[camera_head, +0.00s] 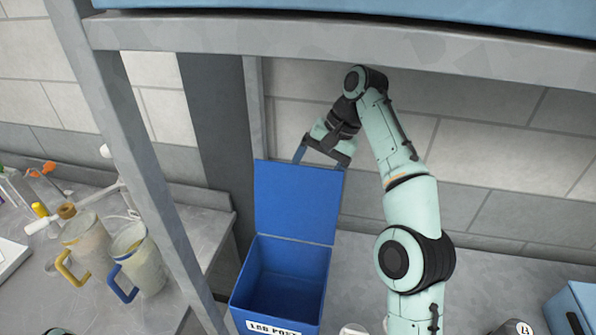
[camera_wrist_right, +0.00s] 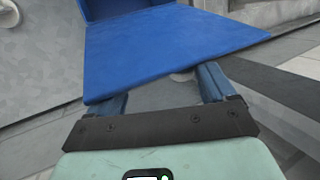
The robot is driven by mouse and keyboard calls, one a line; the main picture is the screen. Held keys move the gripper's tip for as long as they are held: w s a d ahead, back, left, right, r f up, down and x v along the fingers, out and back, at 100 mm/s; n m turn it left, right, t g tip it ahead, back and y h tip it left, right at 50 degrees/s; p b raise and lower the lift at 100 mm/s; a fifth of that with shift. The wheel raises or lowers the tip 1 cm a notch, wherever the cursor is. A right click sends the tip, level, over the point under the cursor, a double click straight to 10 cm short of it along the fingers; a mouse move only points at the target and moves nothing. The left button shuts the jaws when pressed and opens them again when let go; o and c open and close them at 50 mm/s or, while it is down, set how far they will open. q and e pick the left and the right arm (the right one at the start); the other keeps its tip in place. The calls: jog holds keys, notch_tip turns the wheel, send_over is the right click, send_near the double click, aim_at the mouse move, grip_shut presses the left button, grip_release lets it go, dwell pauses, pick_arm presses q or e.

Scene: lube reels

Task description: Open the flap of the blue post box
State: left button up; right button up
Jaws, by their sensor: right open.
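The blue post box (camera_head: 280,285) stands on the grey surface with a "LAB POST" label on its front. Its flap (camera_head: 298,200) stands raised, roughly upright at the back, and the box's inside shows. My right gripper (camera_head: 322,163) is open at the flap's top edge, its fingers spread near the two top corners. In the right wrist view the flap (camera_wrist_right: 170,45) fills the upper middle, and the fingertips (camera_wrist_right: 163,92) lie close to its edge; I cannot tell if they touch.
A grey frame post (camera_head: 150,160) and overhead beam (camera_head: 300,38) stand near the box. Two jugs (camera_head: 88,245) (camera_head: 142,262) stand on the bench at left. A blue container (camera_head: 575,308) sits at lower right.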

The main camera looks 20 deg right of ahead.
jog(key=shift+o, duration=1.4)
jog(key=d, duration=0.2)
jog(key=s+d, duration=0.1)
jog(key=d, duration=0.1)
jog(key=shift+d, duration=0.3)
jog(key=d, duration=0.1)
jog(key=s+d, duration=0.1)
jog(key=d, duration=0.1)
jog(key=s+d, duration=0.1)
jog(key=d, duration=0.1)
jog(key=c, duration=0.4)
pick_arm(q)
jog(key=shift+s+d, duration=0.15)
jog(key=shift+d, duration=0.1)
pick_arm(e)
jog(key=shift+w+a, duration=0.25)
jog(key=shift+a, duration=0.2)
